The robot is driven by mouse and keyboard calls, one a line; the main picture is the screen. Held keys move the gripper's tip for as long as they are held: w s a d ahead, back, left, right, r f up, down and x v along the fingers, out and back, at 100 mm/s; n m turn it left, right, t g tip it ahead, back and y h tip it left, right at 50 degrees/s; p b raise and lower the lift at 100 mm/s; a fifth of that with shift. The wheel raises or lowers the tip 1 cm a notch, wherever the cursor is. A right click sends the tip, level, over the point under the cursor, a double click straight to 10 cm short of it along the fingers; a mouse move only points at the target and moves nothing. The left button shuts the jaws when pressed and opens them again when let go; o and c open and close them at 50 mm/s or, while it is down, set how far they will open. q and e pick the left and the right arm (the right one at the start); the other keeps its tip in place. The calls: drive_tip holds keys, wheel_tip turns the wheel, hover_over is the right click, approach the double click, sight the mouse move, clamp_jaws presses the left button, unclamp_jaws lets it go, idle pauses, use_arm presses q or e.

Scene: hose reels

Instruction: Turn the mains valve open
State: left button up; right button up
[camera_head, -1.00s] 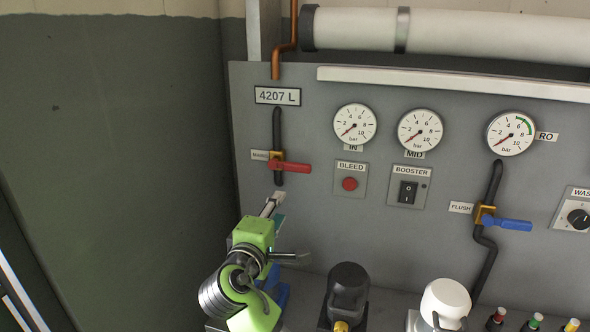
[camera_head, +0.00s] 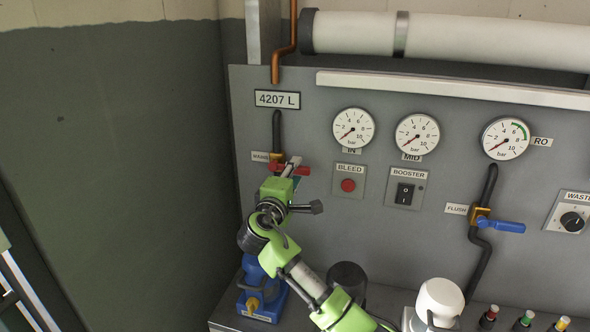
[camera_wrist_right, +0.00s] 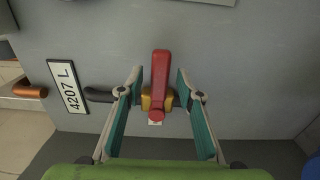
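The mains valve is a brass body on a black pipe with a red lever (camera_head: 300,171), on the grey panel under the "4207 L" sign. The lever points right, across the pipe, in the head view. It also shows in the right wrist view as a red lever (camera_wrist_right: 160,80) on the brass body (camera_wrist_right: 147,103). My right gripper (camera_head: 293,166) is at the lever and partly covers it. In the wrist view my right gripper (camera_wrist_right: 158,88) is open, with one teal-padded finger on each side of the lever and visible gaps. My left gripper is not in view.
The bleed button (camera_head: 348,185) and booster switch (camera_head: 405,194) sit right of the valve. A blue flush lever (camera_head: 500,226) is further right. Below stand a blue pump (camera_head: 258,290), a dark unit (camera_head: 347,278) and a white-topped unit (camera_head: 440,298).

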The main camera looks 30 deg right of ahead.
drive_tip(key=shift+w+d, duration=0.15)
drive_tip(key=shift+d, duration=0.05)
clamp_jaws()
